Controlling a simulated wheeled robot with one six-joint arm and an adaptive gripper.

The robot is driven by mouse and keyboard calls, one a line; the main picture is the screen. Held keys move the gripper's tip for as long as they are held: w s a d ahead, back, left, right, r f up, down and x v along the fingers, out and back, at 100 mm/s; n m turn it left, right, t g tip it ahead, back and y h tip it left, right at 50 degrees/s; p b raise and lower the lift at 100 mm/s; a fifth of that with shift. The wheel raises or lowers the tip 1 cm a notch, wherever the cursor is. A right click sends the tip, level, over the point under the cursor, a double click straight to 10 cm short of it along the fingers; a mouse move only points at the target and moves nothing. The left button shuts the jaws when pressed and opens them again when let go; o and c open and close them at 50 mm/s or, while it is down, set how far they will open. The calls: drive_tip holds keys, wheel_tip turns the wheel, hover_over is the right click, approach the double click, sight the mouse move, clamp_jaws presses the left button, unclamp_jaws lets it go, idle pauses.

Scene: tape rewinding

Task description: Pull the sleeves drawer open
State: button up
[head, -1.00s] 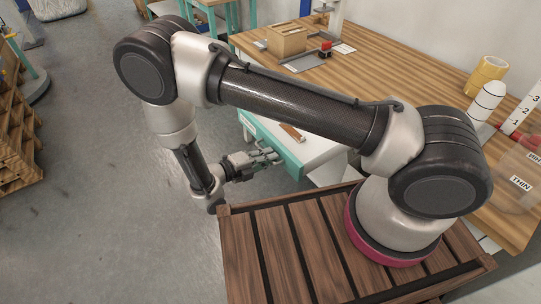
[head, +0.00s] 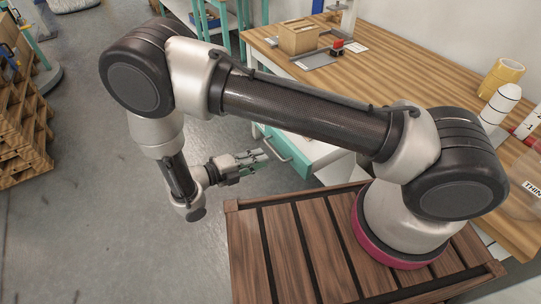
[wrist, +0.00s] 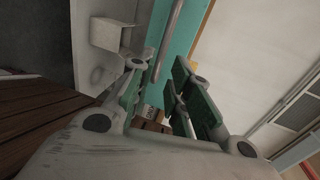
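The drawer with a teal front (head: 295,160) and a curved grey handle (head: 279,148) is below the table's near edge in the head view. No readable label shows, so I cannot confirm it is the sleeves drawer. My arm hides part of it, and I cannot tell how far out it stands. My gripper (head: 262,156) is left of the handle, its fingers pointing toward it. In the wrist view my gripper (wrist: 160,95) has its fingers apart with nothing held. The handle bar (wrist: 168,42) and teal front (wrist: 187,35) lie beyond the fingertips.
The wooden table (head: 400,85) carries a wooden box (head: 298,39), a red-topped item (head: 337,47) and a yellow roll (head: 502,77). Wooden pallets (head: 20,135) stand at the left. The grey floor (head: 100,200) between is clear.

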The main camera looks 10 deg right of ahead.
drive_tip(key=shift+v, duration=2.35)
drive_tip(key=s+d+f+m+g, duration=0.2)
drive_tip(key=s+d+m, duration=0.1)
drive_tip(key=m, duration=0.4)
drive_tip(key=d+r+m+g+y, duration=0.3)
drive_tip(key=d+r+m+y, duration=0.25)
drive_tip(key=r+m, duration=0.6)
drive_tip(key=d+r+m+g+y, duration=0.4)
drive_tip(key=d+r+m, duration=0.3)
drive_tip(key=r+m, duration=0.4)
drive_tip(key=s+d+r+m+t+y, duration=0.2)
drive_tip(key=s+d+r+m+t, duration=0.1)
drive_tip(key=d+r, duration=0.6)
drive_tip(key=s+d+r+m+t+y, duration=0.3)
drive_tip(key=s+d+r+m+t, duration=0.1)
drive_tip(key=d+r+m, duration=0.4)
drive_tip(key=shift+s+d+r+t, duration=0.3)
drive_tip(key=shift+s+d+r, duration=0.6)
drive_tip(key=shift+d, duration=0.15)
